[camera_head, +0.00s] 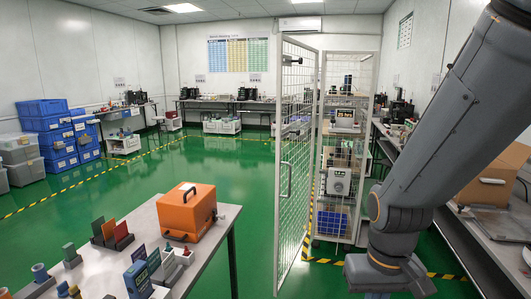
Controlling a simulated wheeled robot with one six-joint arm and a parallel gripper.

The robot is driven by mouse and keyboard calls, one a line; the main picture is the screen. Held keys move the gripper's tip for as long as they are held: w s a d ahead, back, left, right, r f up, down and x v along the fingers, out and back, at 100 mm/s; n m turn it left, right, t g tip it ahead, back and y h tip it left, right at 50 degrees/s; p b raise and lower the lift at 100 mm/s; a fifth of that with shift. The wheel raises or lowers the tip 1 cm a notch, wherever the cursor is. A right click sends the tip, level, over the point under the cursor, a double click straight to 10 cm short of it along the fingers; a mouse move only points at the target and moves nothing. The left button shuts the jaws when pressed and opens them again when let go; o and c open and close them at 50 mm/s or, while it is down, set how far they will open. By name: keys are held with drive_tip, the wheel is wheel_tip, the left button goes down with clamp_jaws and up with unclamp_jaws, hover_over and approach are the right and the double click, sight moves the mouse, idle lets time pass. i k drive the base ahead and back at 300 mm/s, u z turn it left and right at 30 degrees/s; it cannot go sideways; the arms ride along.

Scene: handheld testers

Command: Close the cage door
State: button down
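The cage (341,200) is a white wire-mesh enclosure with shelves, standing right of the picture's middle. Its white mesh door (296,165) stands open and swings out toward me, left of the cage front. A handle (286,179) shows on the door's left part. Testers (338,183) and a blue bin (332,223) sit on the cage shelves behind mesh. My grey arm fills the right side and overlaps the cage's lower right. My gripper is not in view.
A table (226,222) at front left carries an orange case (187,211) and small devices. A long bench (470,250) runs along the right wall behind my arm. Blue crates (47,130) are stacked at far left. Green floor (180,170) is clear behind the front table.

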sight(281, 38)
drive_tip(key=u, duration=0.2)
drive_tip(key=i, duration=1.2)
